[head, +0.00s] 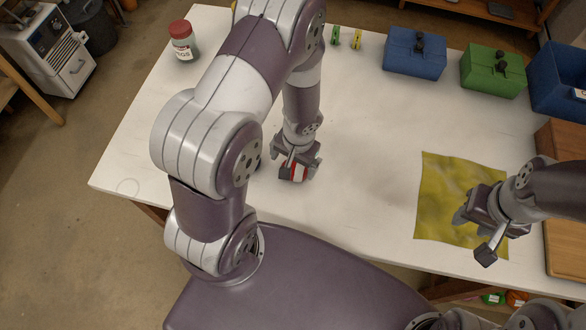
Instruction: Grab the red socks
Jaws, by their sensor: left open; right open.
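A small red and white striped item (302,173), which looks like the red socks, shows at the fingers of my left gripper (296,171) near the table's front edge. Most of it is hidden by the gripper. My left gripper is open and points down, with its fingers around or just above the item; I cannot tell whether they touch it. My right gripper (474,235) is open and empty, over the yellow cloth (440,185) at the right.
The white table (375,130) has clear room in the middle. A red-lidded jar (183,42) stands at the back left. Two clothespins (356,40), a blue box (414,55), a green box (492,73) and a blue bin (558,85) line the back. A wooden board (567,230) is at the right.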

